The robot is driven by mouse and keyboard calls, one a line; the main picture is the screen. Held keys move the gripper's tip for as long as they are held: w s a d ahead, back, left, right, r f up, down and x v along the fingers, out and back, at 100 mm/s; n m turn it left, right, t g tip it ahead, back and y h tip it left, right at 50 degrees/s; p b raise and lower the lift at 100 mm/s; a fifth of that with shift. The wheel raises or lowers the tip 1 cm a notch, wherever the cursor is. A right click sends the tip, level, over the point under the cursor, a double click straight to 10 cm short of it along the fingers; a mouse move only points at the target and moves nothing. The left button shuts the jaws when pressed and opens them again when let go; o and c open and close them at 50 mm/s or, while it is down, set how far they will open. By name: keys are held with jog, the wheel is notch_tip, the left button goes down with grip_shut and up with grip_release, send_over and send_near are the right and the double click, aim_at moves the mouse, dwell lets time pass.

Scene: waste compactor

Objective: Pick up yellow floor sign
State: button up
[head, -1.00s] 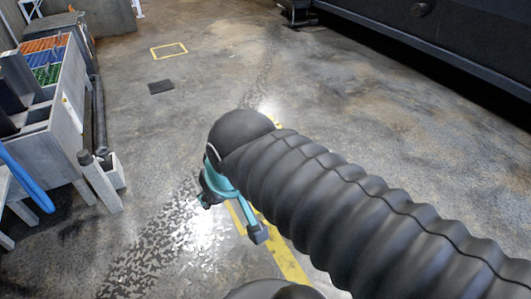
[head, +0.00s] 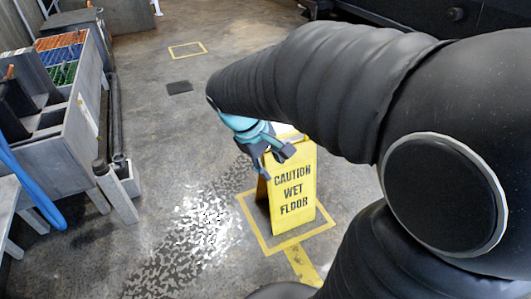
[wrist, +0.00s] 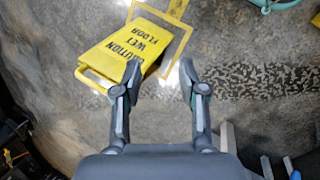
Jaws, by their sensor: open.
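The yellow floor sign (head: 292,195), lettered "CAUTION WET FLOOR", stands upright on the floor inside a yellow painted square. My gripper (head: 274,163) is open and empty near the sign's top, at its left side in the head view. My arm hides part of the sign's top. In the wrist view the sign (wrist: 122,48) lies ahead of and left of my open gripper (wrist: 160,74). Its handle end is nearest the left finger. I cannot tell whether that finger touches it.
A grey workbench (head: 75,125) with coloured bins stands at the left. A blue curved tube (head: 30,195) is at the left edge. A second yellow square (head: 188,50) is painted on the floor farther back.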

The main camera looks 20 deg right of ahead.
jog(key=w+d+f+n+g+h+b, duration=0.3)
jog(key=w+f+n+h, duration=0.4)
jog(key=w+f, duration=0.8)
jog(key=n+t+h+b, duration=0.2)
jog(key=n+t+h, duration=0.1)
jog(key=n+h, duration=0.5)
send_near(283, 186)
jog(key=shift+n+y, duration=0.4)
jog(key=shift+y, duration=0.2)
jog(key=d, duration=0.2)
jog(key=w+d, duration=0.1)
jog(key=d, duration=0.2)
jog(key=shift+s+d, duration=0.15)
jog(key=shift+d, duration=1.15)
jog(key=shift+s+d, duration=0.15)
jog(key=shift+d, duration=1.15)
grip_shut()
jog(key=shift+r, duration=0.1)
